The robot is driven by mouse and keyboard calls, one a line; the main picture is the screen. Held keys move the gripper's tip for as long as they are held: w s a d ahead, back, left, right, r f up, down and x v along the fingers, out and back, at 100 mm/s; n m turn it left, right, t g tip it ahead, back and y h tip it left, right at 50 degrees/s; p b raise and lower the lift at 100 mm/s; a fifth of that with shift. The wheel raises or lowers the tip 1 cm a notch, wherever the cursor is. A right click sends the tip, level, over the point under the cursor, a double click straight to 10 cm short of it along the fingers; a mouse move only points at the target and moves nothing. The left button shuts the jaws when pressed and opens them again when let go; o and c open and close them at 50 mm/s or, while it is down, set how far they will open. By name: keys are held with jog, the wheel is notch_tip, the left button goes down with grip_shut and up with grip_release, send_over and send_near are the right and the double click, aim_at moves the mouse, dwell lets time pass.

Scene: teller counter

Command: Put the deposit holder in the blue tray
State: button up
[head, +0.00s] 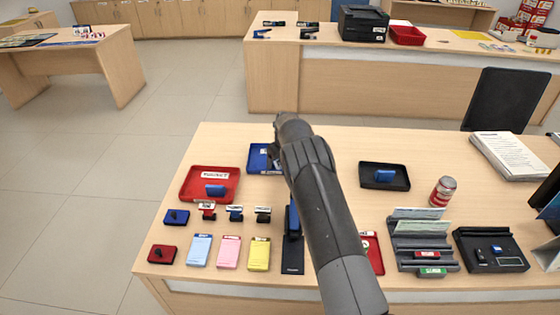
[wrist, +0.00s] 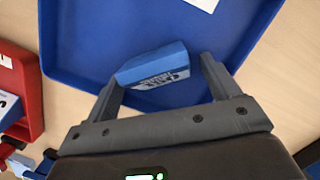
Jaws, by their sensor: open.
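The blue tray (wrist: 90,35) fills most of the wrist view. In the head view, it shows as a blue edge (head: 257,158) left of my arm, which hides the rest. A blue block-like holder (wrist: 155,65) with dark lettering lies in the blue tray; I take it to be the deposit holder, but the lettering is too blurred to read. My gripper (wrist: 160,78) is open, with one finger on each side of the holder. I cannot tell whether the fingers touch it. In the head view, my arm hides this holder.
A red tray (head: 190,197) with a blue holder (head: 215,190) stands left of the blue tray. A black tray (head: 400,181) with another blue holder stands to the right, near a can (head: 442,191). Several stamps and coloured pads line the counter's front.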

jog(key=s+d+r+n, duration=0.2)
jog(key=s+d+r, duration=0.15)
jog(key=r, duration=0.55)
jog(key=s+d+r+n, duration=0.2)
jog(key=s+d+r, duration=0.15)
jog(key=r, duration=0.55)
jog(key=s+d+r+n, duration=0.2)
jog(key=s+d+r, duration=0.15)
jog(key=r, duration=0.55)
jog(key=s+d+r+n+t, duration=0.1)
jog(key=s+d+r+n, duration=0.1)
jog(key=s+r+n, duration=0.4)
jog(key=s+d+r+n+t, duration=0.1)
jog(key=s+d+r, duration=0.2)
jog(key=s, duration=0.5)
jog(key=s+d+f+n, duration=0.1)
jog(key=s+n, duration=0.6)
jog(key=s, duration=0.8)
jog(key=s+d+f+n+t+h, duration=0.1)
jog(key=s+d+n, duration=0.2)
jog(key=s+n, duration=0.5)
jog(key=s, duration=0.7)
jog(key=shift+d+f+t, duration=0.3)
jog(key=shift+d, duration=0.05)
